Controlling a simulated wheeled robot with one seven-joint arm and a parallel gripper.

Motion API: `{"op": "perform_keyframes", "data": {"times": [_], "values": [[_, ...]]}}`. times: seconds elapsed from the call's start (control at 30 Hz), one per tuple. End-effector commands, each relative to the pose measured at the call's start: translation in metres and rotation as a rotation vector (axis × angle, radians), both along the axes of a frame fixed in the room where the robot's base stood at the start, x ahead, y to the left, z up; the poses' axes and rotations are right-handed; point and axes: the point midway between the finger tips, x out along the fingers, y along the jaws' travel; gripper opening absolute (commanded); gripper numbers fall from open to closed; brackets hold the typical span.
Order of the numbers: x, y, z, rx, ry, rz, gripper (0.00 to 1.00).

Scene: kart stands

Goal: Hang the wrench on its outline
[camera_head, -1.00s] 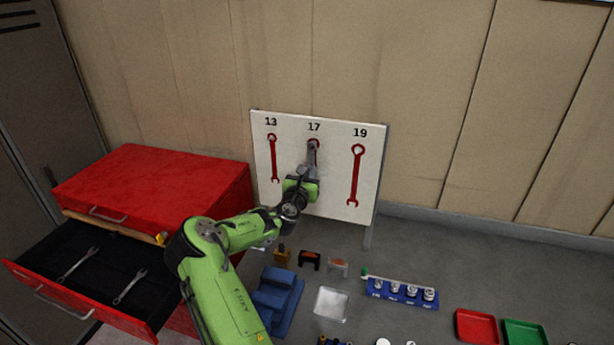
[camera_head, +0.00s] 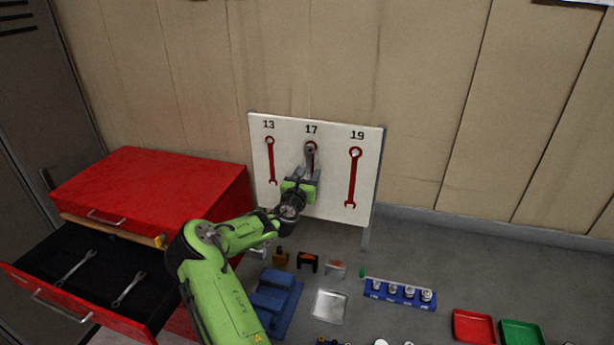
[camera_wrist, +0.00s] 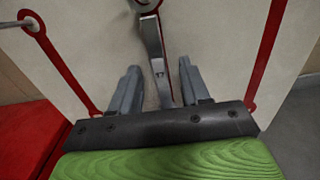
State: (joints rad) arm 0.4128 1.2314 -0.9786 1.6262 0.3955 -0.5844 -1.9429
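The grey wrench (camera_head: 310,158) is upright against the white board (camera_head: 334,200), over the red outline marked 17. Its upper end lies at the ring of that outline; whether a peg passes through it is hard to see. In the wrist view, the wrench (camera_wrist: 157,55) runs down between my two fingers, with a gap on each side. My gripper (camera_head: 304,175) is open in front of the board, around the wrench's lower part; it also shows in the wrist view (camera_wrist: 160,85). The wrench and gripper hide most of the 17 outline.
The outlines marked 13 (camera_head: 271,162) and 19 (camera_head: 353,178) are bare. A red cabinet (camera_head: 150,185) with an open drawer holding two wrenches (camera_head: 76,268) stands left. A blue socket rack (camera_head: 400,294), red tray (camera_head: 473,327) and green tray (camera_head: 522,334) lie below right.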

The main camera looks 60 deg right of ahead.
Motion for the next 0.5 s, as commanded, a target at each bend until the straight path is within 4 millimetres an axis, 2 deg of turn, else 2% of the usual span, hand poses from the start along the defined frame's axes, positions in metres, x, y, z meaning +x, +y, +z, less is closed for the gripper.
{"op": "perform_keyframes", "data": {"times": [0.27,0.37,0.5], "values": [[0.000,0.004,-0.001,0.001,0.000,0.001,0.46],[-0.002,0.018,-0.002,0.002,0.000,0.001,0.46],[-0.007,0.055,-0.003,0.003,0.000,0.002,0.46]]}}
